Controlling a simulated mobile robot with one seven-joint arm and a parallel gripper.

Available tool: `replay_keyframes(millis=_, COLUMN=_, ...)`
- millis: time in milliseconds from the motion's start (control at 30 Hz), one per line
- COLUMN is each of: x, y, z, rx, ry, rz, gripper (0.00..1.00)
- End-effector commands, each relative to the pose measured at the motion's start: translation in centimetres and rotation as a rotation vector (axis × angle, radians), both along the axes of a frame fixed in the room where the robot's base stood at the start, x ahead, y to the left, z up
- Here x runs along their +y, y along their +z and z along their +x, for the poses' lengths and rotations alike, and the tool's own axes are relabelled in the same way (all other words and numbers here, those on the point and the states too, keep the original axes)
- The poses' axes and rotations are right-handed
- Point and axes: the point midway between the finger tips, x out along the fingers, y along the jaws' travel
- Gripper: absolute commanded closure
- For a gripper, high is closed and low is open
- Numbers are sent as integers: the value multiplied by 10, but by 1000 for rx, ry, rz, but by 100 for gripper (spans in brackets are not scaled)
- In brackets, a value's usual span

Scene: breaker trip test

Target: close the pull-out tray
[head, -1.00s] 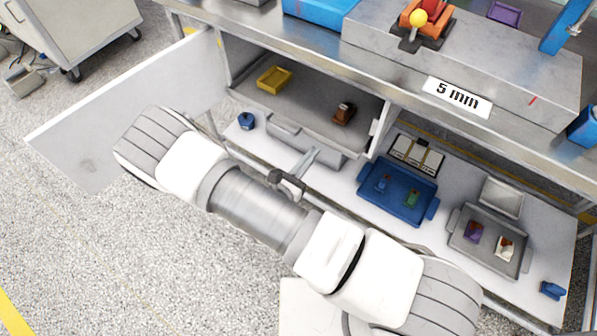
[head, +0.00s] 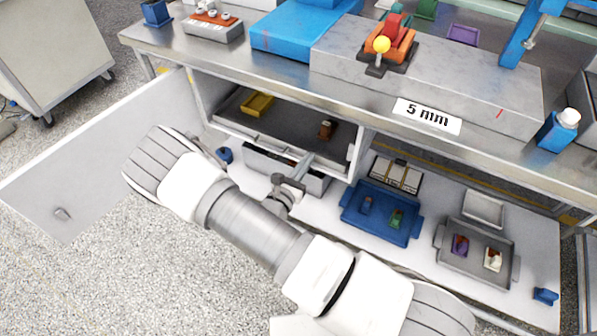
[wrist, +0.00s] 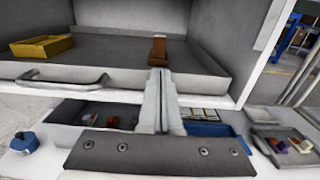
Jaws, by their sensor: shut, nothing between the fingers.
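The pull-out tray (head: 290,122) is a dark grey shallow tray in the upper left bay of the cabinet under the worktop. It carries a yellow bin (head: 257,104) and a small brown-orange object (head: 326,130). In the wrist view its front panel (wrist: 50,73) runs across, with a metal bar handle (wrist: 62,82) on the left. My gripper (head: 309,158) is shut and empty at the tray's front, right of the handle; it also shows in the wrist view (wrist: 159,72). I cannot tell whether the fingertips touch the panel.
A grey bin (head: 260,165) stands below the tray. A blue tray (head: 378,222) and a grey tray (head: 468,262) with small parts sit on the lower shelf to the right. A cabinet door (head: 95,165) stands open on the left. The worktop edge (head: 300,82) overhangs above.

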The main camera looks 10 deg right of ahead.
Motion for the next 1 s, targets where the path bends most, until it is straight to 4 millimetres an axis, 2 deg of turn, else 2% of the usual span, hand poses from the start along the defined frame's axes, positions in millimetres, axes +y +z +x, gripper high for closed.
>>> replay_keyframes(millis=100, x=-16, y=1, z=22, rx=-1, ry=-4, rz=0, gripper=100)
replay_keyframes(millis=300, x=-26, y=0, z=37, rx=0, ry=-1, rz=-2, gripper=100)
replay_keyframes(millis=733, x=-26, y=1, z=39, rx=-2, ry=-1, rz=0, gripper=100)
replay_keyframes(millis=1000, x=-14, y=1, z=33, rx=-1, ry=-2, rz=2, gripper=100)
